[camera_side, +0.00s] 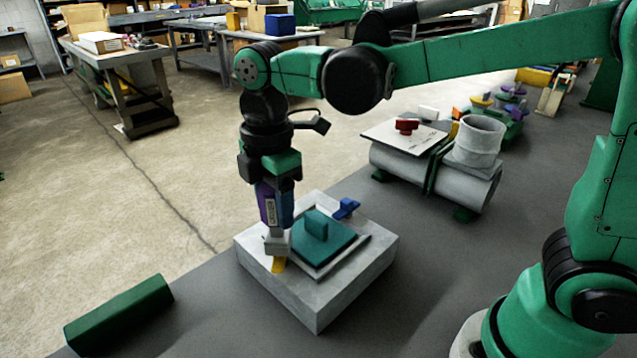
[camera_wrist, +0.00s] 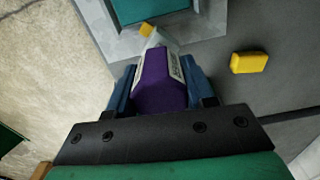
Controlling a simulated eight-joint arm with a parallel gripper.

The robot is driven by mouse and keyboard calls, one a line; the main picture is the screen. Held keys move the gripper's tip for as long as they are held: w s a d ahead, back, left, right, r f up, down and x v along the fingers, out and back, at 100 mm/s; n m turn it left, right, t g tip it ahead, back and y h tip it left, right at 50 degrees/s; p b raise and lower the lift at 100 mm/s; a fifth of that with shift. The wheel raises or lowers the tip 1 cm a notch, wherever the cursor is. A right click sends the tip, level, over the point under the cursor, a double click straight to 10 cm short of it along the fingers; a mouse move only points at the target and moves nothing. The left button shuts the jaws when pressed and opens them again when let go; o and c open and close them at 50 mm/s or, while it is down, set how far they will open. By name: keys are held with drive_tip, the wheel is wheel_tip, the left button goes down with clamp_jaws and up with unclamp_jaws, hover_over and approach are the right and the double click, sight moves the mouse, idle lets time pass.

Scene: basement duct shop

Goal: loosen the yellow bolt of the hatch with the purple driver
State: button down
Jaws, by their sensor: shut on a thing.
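My gripper (camera_side: 276,214) points straight down with its blue fingers shut around the purple driver (camera_side: 265,203). In the wrist view, the driver (camera_wrist: 160,92) sits between both fingers. Its pale grey head is down at the yellow bolt (camera_side: 278,266), at the near left corner of the hatch. The yellow bolt also shows in the wrist view (camera_wrist: 146,29), just past the head. Whether the head is seated on it, I cannot tell. The hatch (camera_side: 335,253) is a teal plate with an upright handle, on a grey concrete block (camera_side: 331,306). A blue bolt (camera_side: 346,208) is at its far side.
A green block (camera_side: 118,313) lies at the bench's front left. A yellow block (camera_wrist: 249,62) lies beside the concrete block in the wrist view. A grey duct (camera_side: 404,172) with a white plate and red knob stands behind right. Grey bench top is clear at the front.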

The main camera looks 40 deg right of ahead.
drive_tip(key=shift+f, duration=0.45)
idle(0.3)
drive_tip(key=n, duration=0.3)
drive_tip(key=shift+n, duration=0.3)
drive_tip(key=shift+n, duration=1.7)
